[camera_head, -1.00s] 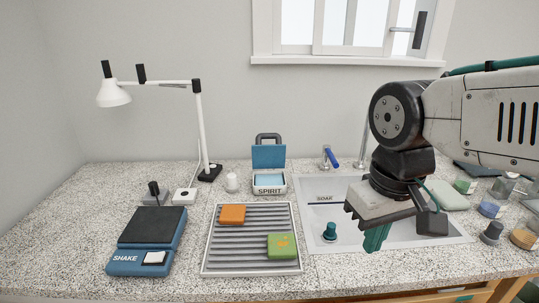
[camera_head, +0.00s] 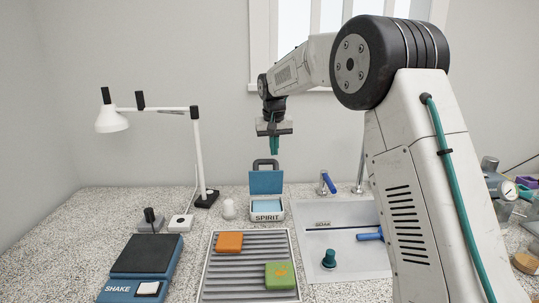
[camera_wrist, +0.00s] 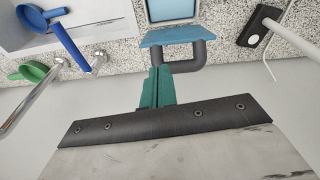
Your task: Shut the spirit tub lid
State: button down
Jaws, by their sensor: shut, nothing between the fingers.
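The spirit tub (camera_head: 267,216) is a white box labelled SPIRIT at the back of the counter, with pale blue inside. Its blue lid (camera_head: 265,183) stands raised at the tub's back edge, with a dark handle (camera_head: 265,163) at its top. My gripper (camera_head: 274,150) is shut and empty, above the raised lid in the head view. In the wrist view the teal fingers (camera_wrist: 157,88) are close to the lid (camera_wrist: 171,36) and beside its handle (camera_wrist: 198,58). I cannot tell whether they touch. The tub (camera_wrist: 171,10) shows at the top edge.
A ribbed tray (camera_head: 250,251) with orange and green blocks lies in front. The sink (camera_head: 345,245) and blue-handled tap (camera_head: 327,182) are at the right.

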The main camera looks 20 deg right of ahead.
jog(key=shift+t, duration=0.4)
jog(key=w, duration=0.2)
jog(key=w+r, duration=0.1)
jog(key=w, duration=0.1)
jog(key=shift+d+r, duration=0.1)
jog(key=shift+r, duration=0.1)
notch_tip(320, 180, up, 4)
jog(key=w+m+t, duration=0.1)
jog(key=w, duration=0.1)
jog(key=x, duration=1.1)
jog(key=s, duration=0.3)
jog(key=s+a, duration=0.1)
jog(key=shift+s+r, duration=0.15)
jog(key=shift+r, duration=0.15)
